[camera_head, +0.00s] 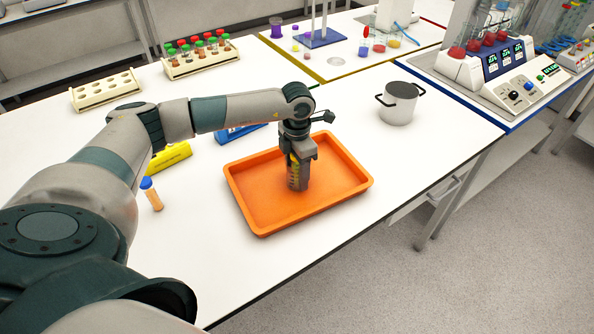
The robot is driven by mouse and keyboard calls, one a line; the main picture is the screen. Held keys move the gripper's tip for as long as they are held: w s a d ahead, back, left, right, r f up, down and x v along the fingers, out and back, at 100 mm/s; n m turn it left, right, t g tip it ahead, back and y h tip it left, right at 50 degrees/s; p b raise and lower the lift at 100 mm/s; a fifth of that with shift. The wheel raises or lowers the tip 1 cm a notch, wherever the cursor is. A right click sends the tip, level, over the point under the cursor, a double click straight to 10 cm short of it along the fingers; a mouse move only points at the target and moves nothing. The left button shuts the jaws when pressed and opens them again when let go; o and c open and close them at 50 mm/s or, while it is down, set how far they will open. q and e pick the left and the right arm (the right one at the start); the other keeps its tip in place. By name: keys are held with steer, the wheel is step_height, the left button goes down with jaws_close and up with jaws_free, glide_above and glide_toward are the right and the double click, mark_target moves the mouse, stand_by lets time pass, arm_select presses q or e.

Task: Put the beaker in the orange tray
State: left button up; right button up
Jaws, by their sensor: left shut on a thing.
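The orange tray (264,213) lies on the white table in front of me. My left gripper (299,160) points down over the middle of the tray. It is shut on the beaker (297,182), a small upright grey vessel with yellow markings. The gripper hides the beaker's upper part. The beaker's lower end appears at the tray's floor, but I cannot tell whether it touches. My right gripper is not in view.
A blue-capped tube (151,194) and a yellow block (168,158) are left of the tray. A blue item (240,132) lies behind it. A metal pot (398,103) stands back right. Tube racks (197,59) are at the back left.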

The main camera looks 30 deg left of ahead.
arm_select(q)
steer(key=o, duration=1.2)
steer(key=shift+f, duration=0.1)
steer(key=shift+r, duration=0.2)
steer(key=shift+r, duration=0.15)
step_height(320, 180, up, 12)
steer(key=b, duration=0.5)
steer(key=shift+f, duration=0.2)
steer(key=shift+r, duration=0.1)
